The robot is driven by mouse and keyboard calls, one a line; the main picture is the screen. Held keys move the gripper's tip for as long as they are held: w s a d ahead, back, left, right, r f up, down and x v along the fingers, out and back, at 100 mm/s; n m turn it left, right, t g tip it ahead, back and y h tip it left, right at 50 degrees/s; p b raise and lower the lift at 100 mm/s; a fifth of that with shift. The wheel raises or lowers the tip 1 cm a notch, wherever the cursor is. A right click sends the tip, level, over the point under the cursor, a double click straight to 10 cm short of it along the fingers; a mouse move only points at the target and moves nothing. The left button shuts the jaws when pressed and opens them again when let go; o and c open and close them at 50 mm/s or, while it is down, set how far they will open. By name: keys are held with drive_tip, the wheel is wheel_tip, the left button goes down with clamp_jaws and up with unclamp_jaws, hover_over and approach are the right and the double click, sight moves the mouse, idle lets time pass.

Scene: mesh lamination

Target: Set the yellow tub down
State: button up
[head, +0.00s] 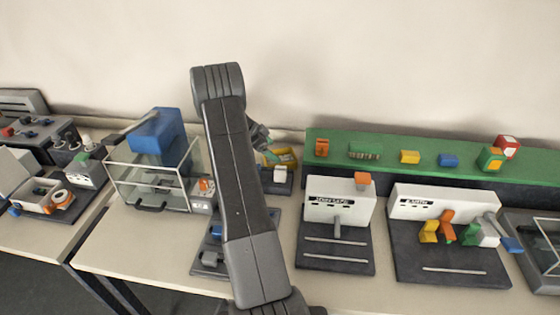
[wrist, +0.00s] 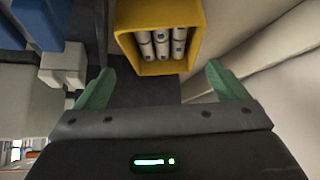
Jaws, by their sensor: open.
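The yellow tub (wrist: 187,66) is at the top middle of the wrist view, with several white cylinders inside it. In the head view the tub (head: 288,156) is partly hidden behind my arm and gripper, at the back of the table near the wall. My gripper (wrist: 159,70) has its two green fingers spread wide, with nothing between them. The tub is just beyond the fingertips, apart from them. In the head view my gripper (head: 261,137) is mostly hidden behind my arm, beside the tub.
A dark base (wrist: 135,94) shows under the tub. A blue block (wrist: 40,22) and a light grey block (wrist: 63,64) stand to its left. In the head view a green rail (head: 385,145) with small coloured blocks is to the right, and a glass case (head: 148,185) to the left.

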sight(283, 158)
drive_tip(key=shift+w+p+x, duration=0.1)
drive_tip(key=shift+p+x, duration=0.65)
drive_tip(key=shift+x, duration=1.25)
drive_tip(key=shift+w+p+x, duration=0.15)
drive_tip(key=shift+p+x, duration=0.6)
drive_tip(key=shift+x, duration=1.25)
drive_tip(key=c, duration=0.9)
drive_tip(key=shift+r, duration=0.1)
wheel_tip(283, 158, up, 19)
drive_tip(key=s+n+t+y+b, duration=0.1)
drive_tip(key=s+n+t+b, duration=0.15)
drive_tip(key=n+b, duration=0.2)
drive_tip(key=s+a+f+n+t+y, duration=0.3)
drive_tip(key=s+a+n, duration=0.3)
drive_tip(key=s, duration=0.5)
drive_tip(key=shift+a+f+n+y, duration=0.2)
drive_tip(key=shift+f+n+y, duration=0.45)
drive_tip(key=shift+n, duration=0.3)
